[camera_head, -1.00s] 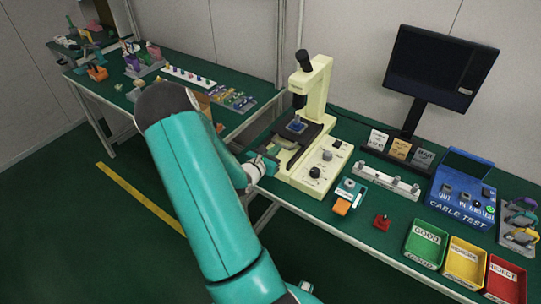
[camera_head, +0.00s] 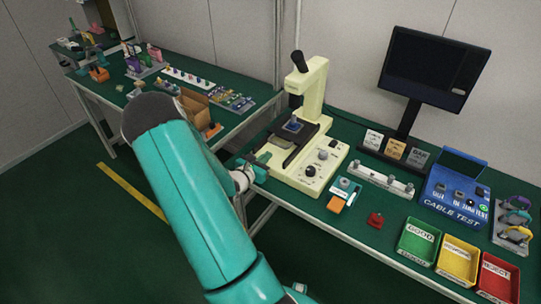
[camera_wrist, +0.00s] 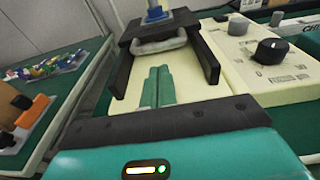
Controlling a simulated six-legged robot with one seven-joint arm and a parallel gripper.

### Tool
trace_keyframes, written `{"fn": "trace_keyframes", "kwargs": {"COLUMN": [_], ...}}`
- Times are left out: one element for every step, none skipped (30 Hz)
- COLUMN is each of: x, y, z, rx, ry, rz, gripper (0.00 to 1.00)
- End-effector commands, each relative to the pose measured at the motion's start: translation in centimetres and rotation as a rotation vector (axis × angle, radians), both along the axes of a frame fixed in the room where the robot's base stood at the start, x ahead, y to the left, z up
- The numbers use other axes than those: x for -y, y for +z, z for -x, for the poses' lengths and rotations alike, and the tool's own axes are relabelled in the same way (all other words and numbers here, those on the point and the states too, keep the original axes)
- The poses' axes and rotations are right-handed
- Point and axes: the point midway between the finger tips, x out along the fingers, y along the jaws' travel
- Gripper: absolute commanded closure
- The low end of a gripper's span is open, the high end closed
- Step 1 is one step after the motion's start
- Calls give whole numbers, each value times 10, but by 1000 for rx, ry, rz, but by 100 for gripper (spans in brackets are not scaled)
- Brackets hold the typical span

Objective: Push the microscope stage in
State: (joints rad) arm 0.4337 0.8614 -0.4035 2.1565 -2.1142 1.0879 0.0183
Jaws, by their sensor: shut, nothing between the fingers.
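The cream microscope (camera_head: 312,92) stands on the green bench. Its dark stage (camera_head: 281,141) carries a small blue piece (camera_head: 293,125) under the tube. In the wrist view the stage (camera_wrist: 180,22) sits at the far end of a cream bed between two black rails, with a pale rounded bar (camera_wrist: 158,46) along its near edge. My gripper (camera_head: 266,157) is at the left front of the microscope base. Its teal fingers are together and empty in the wrist view (camera_wrist: 159,70), pointing at the bar with a small apparent gap. Contact is not clear.
The microscope's knob panel (camera_head: 318,165) lies right of the bed. An orange-and-teal device (camera_head: 342,195), a red piece (camera_head: 375,219), a blue cable tester (camera_head: 455,195) and green, yellow and red bins stand further right. A second bench (camera_head: 180,85) holds small parts at left.

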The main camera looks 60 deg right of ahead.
Motion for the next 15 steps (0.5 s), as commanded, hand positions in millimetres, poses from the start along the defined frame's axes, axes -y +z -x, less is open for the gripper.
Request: {"fn": "trace_keyframes", "kwargs": {"x": [-8, -14, -22, -27, -32, -40, -46, -52, -60, -65, -70, -76, -81, -84, -88], "y": [1, 2, 3, 4, 5, 6, 7, 7, 8, 9, 10, 11, 11, 12, 13], "z": [-4, -5, -6, -7, -9, -10, -11, -12, -14, -15, -16, -17, -17, -18, -18], "rx": [1, 1, 0, 0, 1, 1, 1, 1, 1, 2, 2, 2, 1, 0, 0], "ry": [5, 4, 4, 5, 4, 5, 5, 4, 5, 4, 5, 4, 3, 3, 2], "rz": [-1, -1, -1, 0, 0, -1, -1, -1, -1, -1, 0, 0, 0, 0, 0], "gripper": [100, 100, 100, 100, 100, 100, 100, 100, 100, 100, 100, 100, 100, 100, 100]}}
